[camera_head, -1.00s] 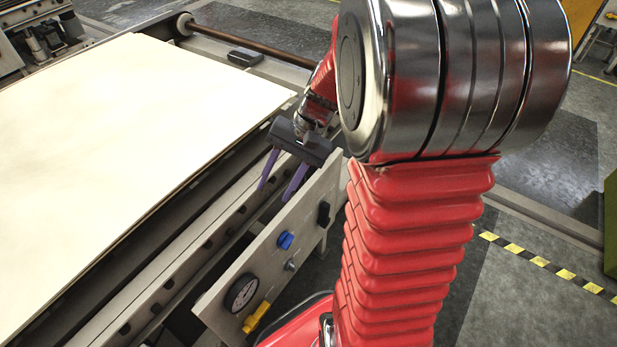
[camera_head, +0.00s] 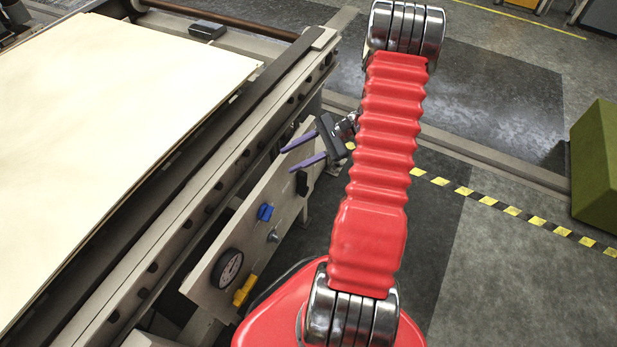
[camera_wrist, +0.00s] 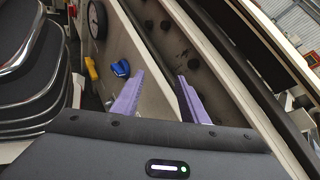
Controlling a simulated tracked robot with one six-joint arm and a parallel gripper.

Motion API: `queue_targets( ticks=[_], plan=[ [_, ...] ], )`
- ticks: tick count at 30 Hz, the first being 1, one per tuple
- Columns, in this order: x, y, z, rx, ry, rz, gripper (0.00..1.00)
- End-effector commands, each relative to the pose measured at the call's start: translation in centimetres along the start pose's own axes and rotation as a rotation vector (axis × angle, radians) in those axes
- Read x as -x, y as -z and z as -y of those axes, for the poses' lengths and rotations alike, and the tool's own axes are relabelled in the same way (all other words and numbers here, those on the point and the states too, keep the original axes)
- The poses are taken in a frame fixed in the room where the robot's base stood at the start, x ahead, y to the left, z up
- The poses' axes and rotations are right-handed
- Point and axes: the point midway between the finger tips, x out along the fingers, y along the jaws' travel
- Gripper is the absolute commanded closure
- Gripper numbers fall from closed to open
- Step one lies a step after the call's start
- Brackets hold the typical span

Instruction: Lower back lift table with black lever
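The black lever (camera_head: 302,183) sits at the far end of the pale control panel (camera_head: 236,230). In the wrist view the fingers (camera_wrist: 160,78) straddle the panel's edge, and the black lever is not visible there. A large cream board (camera_head: 110,110) lies flat on the machine left of the panel.
The panel also carries a blue knob (camera_head: 265,212), a small metal knob (camera_head: 273,235), a dial gauge (camera_head: 228,268) and a yellow lever (camera_head: 244,291). The machine's rail (camera_head: 215,180) runs beside the panel. Floor to the right is clear up to a green block (camera_head: 598,165).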

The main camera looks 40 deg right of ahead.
Motion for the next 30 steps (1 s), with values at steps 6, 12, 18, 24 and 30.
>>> queue_targets(
  ticks=[6, 12, 18, 24, 30],
  plan=[
    [1.4, 5.6, -1.6, -0.138, 0.162, 0.068, 0.6],
    [2.6, 10.4, -3.5, -0.25, 0.316, 0.126, 0.6],
    [3.6, 15.0, -6.0, -0.355, 0.477, 0.183, 0.6],
    [4.3, 19.4, -9.2, -0.451, 0.643, 0.235, 0.6],
    [4.7, 22.5, -11.8, -0.516, 0.771, 0.271, 0.6]
  ],
)
